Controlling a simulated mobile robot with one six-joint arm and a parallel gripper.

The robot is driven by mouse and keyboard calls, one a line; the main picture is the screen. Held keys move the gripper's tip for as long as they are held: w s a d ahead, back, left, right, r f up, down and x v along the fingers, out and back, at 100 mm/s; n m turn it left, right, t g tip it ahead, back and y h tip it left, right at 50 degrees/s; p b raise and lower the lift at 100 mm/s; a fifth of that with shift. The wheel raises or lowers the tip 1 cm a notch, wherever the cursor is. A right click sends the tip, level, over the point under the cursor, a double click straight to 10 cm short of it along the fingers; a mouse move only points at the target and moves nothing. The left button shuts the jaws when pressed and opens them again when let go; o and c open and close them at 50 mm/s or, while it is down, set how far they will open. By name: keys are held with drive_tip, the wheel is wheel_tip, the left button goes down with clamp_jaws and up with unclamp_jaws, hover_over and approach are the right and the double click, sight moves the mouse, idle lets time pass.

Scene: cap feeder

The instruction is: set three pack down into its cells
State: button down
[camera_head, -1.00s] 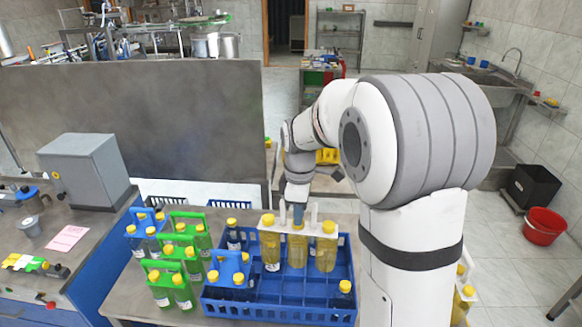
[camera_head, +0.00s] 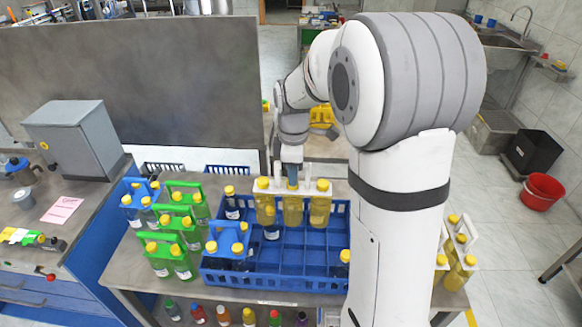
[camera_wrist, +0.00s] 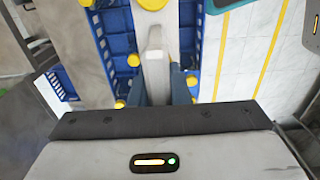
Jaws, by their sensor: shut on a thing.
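The three pack (camera_head: 292,207), yellow bottles with yellow caps in a white carrier, is over the back part of the blue crate (camera_head: 300,283). My gripper (camera_head: 291,180) is shut on its white handle from above. In the wrist view, the handle (camera_wrist: 155,50) runs between my two fingers (camera_wrist: 158,92), with a yellow cap at the top edge. The bottles look upright. Their lower ends overlap the crate's back cells, and I cannot tell whether they touch the crate floor. Empty cells (camera_head: 300,255) show in front of the pack.
Single dark bottles (camera_head: 232,205) stand in the crate's left cells and one at its front right corner (camera_head: 343,262). A blue-handled pack (camera_head: 228,243) sits at its front left. Green-handled packs (camera_head: 172,255) stand left of the crate. More yellow bottles (camera_head: 460,262) stand right of my arm.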

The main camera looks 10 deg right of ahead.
sight(293, 204)
drive_tip(key=shift+f+b, duration=6.05)
drive_tip(key=shift+f, duration=2.9)
drive_tip(key=shift+f+b, duration=0.45)
drive_tip(key=shift+f, duration=0.1)
drive_tip(key=c, duration=1.3)
unclamp_jaws()
drive_tip(key=shift+f, duration=0.1)
wheel_tip(293, 204, up, 8)
